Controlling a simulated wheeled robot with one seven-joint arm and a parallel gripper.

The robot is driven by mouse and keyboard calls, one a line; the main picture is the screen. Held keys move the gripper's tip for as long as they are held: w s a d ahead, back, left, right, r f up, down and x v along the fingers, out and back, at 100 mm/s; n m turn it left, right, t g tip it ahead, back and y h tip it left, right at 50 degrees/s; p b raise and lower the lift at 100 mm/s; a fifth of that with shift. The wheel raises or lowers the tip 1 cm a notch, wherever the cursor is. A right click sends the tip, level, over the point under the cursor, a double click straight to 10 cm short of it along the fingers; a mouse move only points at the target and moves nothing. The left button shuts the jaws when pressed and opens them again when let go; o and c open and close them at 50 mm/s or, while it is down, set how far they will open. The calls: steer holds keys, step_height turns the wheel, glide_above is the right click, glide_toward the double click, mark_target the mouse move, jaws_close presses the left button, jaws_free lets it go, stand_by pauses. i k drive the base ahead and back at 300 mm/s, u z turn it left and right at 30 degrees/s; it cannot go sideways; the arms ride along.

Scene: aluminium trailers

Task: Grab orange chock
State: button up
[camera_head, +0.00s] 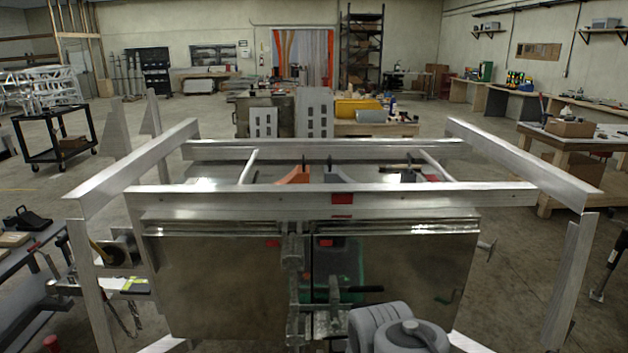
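An orange curved wedge (293,176), which looks like the orange chock, shows inside the aluminium trailer frame (440,195), just left of centre. Its lower part is hidden behind the frame's near top rail. A blue-grey piece of similar form (335,176) stands to its right, apart from it. Rounded grey links of my arm show at the bottom, right of centre, in front of the trailer. My gripper is not in view, so what it holds cannot be seen.
Metal panels (215,280) and uprights of the trailer stand between me and the orange wedge. A bench with tools (20,265) is at the left, a black cart (55,140) behind it. A wooden table (575,145) stands at the right. Open floor lies beyond the trailer.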

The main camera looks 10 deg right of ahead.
mark_target(300, 175)
steer(key=k, duration=0.5)
steer(key=u, duration=0.9)
steer(key=i, duration=1.15)
steer(key=u, duration=0.25)
